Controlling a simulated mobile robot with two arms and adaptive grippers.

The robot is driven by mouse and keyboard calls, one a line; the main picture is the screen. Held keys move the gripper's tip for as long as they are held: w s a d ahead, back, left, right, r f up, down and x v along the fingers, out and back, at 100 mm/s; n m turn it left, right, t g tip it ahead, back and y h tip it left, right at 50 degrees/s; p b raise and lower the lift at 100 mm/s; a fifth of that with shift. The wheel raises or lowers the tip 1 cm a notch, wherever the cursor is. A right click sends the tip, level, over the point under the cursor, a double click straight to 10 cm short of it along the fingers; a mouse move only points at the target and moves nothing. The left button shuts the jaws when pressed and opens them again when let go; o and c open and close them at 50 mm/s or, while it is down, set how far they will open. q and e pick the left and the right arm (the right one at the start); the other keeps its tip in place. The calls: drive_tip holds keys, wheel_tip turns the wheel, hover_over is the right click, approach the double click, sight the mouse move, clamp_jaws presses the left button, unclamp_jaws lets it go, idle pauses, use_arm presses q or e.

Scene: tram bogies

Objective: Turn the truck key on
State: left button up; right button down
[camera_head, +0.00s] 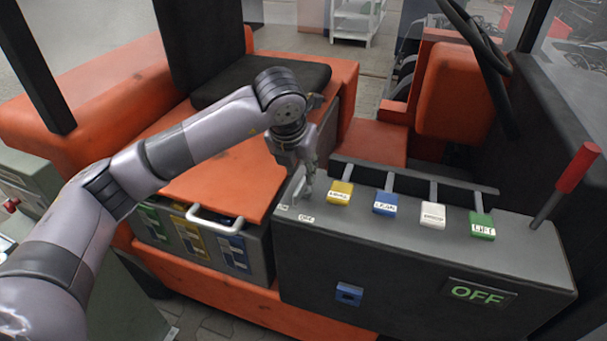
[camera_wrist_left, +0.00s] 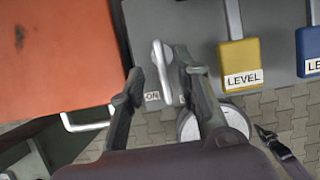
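The truck key (camera_wrist_left: 160,62) is a small silver piece on the dark grey console (camera_head: 400,258), seen in the left wrist view. An ON label (camera_wrist_left: 152,96) lies just below it. My left gripper (camera_head: 306,190) points down at the console's left end, beside small ON and OFF labels. In the left wrist view its two fingers (camera_wrist_left: 158,80) stand apart, one on each side of the key. The right finger is close to the key; I cannot tell if it touches. In the head view the gripper largely hides the key. My right gripper is not in view.
Yellow (camera_head: 340,192), blue (camera_head: 385,203), white (camera_head: 433,214) and green (camera_head: 482,225) labelled levers line the console top. A display reads OFF (camera_head: 478,292) on its front. A red-handled lever (camera_head: 577,168) stands at the right. A black seat (camera_head: 262,80) is behind.

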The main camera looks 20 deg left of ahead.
sight(304, 178)
use_arm(q)
drive_tip(key=x, duration=0.5)
drive_tip(key=shift+f+p, duration=0.1)
drive_tip(key=shift+p, duration=0.25)
drive_tip(key=shift+c, duration=0.6)
clamp_jaws()
